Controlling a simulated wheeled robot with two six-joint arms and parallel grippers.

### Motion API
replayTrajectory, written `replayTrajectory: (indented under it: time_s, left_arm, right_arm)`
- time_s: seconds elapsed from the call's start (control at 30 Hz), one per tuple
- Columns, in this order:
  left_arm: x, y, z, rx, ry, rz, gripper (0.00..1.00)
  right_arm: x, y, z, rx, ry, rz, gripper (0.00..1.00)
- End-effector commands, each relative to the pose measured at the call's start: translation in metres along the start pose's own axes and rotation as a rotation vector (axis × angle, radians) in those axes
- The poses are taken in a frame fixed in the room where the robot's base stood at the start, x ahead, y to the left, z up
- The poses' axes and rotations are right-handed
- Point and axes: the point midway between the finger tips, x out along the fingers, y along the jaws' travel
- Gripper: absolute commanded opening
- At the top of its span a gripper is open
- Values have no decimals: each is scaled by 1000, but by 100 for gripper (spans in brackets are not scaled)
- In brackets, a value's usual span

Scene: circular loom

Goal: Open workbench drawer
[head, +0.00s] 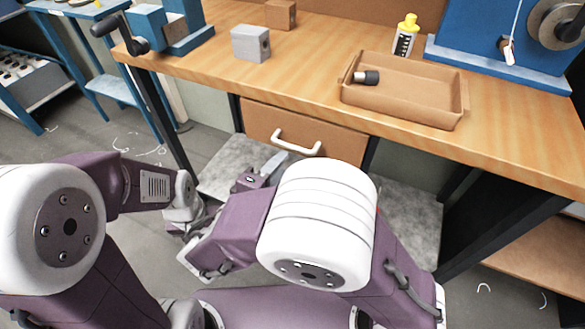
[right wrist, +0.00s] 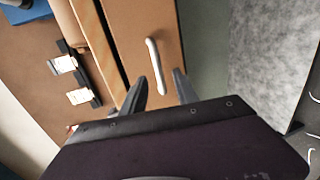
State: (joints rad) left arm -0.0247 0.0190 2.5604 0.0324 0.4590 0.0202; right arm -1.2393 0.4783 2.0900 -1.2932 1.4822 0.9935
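The workbench (head: 300,75) has a brown drawer (head: 258,121) under its top, and its front looks flush with the bench. A white bar handle (head: 296,144) is on the drawer front. My right gripper (head: 268,165) is below and left of the handle in the head view. In the right wrist view, the right gripper (right wrist: 160,88) is open with two dark fingers apart. The handle (right wrist: 156,66) lies beyond the fingertips, roughly in line with the gap, and nothing is held. My left arm shows at the left of the head view, but its fingers do not show.
On the bench are a brown tray (head: 400,104) with a dark object, a yellow-capped bottle (head: 405,36), a grey block (head: 250,44), a blue vise (head: 165,25) and a blue machine base (head: 490,62). Dark bench legs stand either side. Grey floor is below.

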Motion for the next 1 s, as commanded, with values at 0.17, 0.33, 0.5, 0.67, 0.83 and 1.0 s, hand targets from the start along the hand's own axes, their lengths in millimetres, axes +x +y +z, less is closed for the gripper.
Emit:
replayTrajectory:
  time_s: [0.17,0.33,0.5,0.67,0.83,1.0]
  left_arm:
    - [0,0,0,0,1,0,73]
    - [10,0,1,0,1,0,73]
    - [18,0,2,0,1,0,73]
    - [22,0,2,0,1,0,73]
    - [22,0,2,0,1,0,73]
    - [22,0,2,0,1,0,73]
  right_arm:
    - [-2,4,-5,10,20,20,36]
    - [26,1,-4,9,12,18,36]
    - [62,2,-4,9,12,17,36]
    - [82,3,-5,8,15,17,36]
    - [88,4,-6,7,18,16,36]
    - [87,5,-6,6,17,16,31]
